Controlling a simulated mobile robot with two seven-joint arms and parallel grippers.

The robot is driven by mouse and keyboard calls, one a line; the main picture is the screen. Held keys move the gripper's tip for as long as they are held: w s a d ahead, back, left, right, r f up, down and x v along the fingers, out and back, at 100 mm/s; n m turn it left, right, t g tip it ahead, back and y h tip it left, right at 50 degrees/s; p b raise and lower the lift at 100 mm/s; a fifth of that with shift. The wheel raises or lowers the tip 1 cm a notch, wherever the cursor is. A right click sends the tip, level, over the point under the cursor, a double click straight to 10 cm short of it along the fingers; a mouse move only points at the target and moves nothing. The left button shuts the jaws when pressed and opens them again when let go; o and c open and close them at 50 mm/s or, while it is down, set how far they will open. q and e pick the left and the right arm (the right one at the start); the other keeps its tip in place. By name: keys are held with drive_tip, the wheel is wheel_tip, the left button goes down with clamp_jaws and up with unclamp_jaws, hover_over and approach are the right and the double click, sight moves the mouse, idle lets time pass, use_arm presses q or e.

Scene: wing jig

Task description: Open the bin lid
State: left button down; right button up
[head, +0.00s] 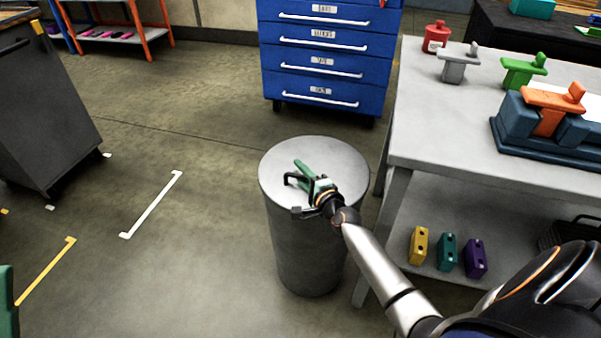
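The grey cylindrical bin (308,255) stands on the floor in the middle of the head view. Its round flat lid (278,163) sits level on top. A black bar-like handle (289,180) shows at the lid's middle, partly covered by my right gripper. My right gripper (305,176), with green fingers, is over the lid at the handle. Its arm comes in from the lower right. The fingers overlap the handle in this view, and I cannot tell whether they grip it. My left gripper is not recognisable in view.
A grey workbench (435,135) stands close on the right, with coloured parts on it and blocks on its lower shelf. A blue drawer cabinet (325,70) is behind the bin. A dark cabinet (45,115) stands at left. Floor left of the bin is clear.

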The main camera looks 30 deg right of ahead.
clamp_jaws()
idle(1.4)
